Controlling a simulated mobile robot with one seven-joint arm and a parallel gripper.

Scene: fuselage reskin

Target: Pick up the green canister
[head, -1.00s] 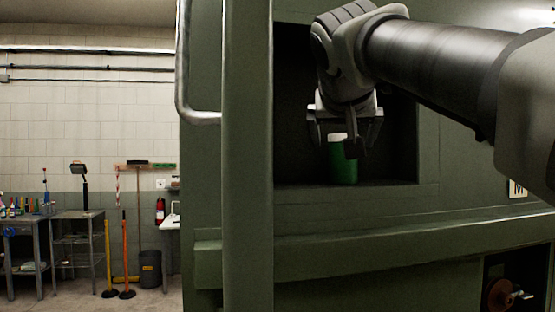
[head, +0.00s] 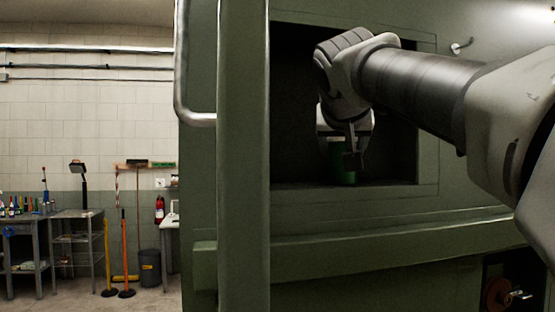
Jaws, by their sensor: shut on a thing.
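The green canister (head: 340,176) stands upright on the floor of a dark recess in the green panel, near its front right part. My gripper (head: 344,160) reaches into the recess from the upper right and is shut on the canister. One finger covers part of the canister's front. The canister's top is mostly hidden by the gripper. Its base appears at the recess floor; I cannot tell whether it is lifted clear of it.
The recess sill (head: 345,186) runs below the canister. A green vertical post (head: 243,160) with a metal handrail (head: 182,75) stands at the left. A green ledge (head: 390,235) juts out below. The recess is empty left of my gripper.

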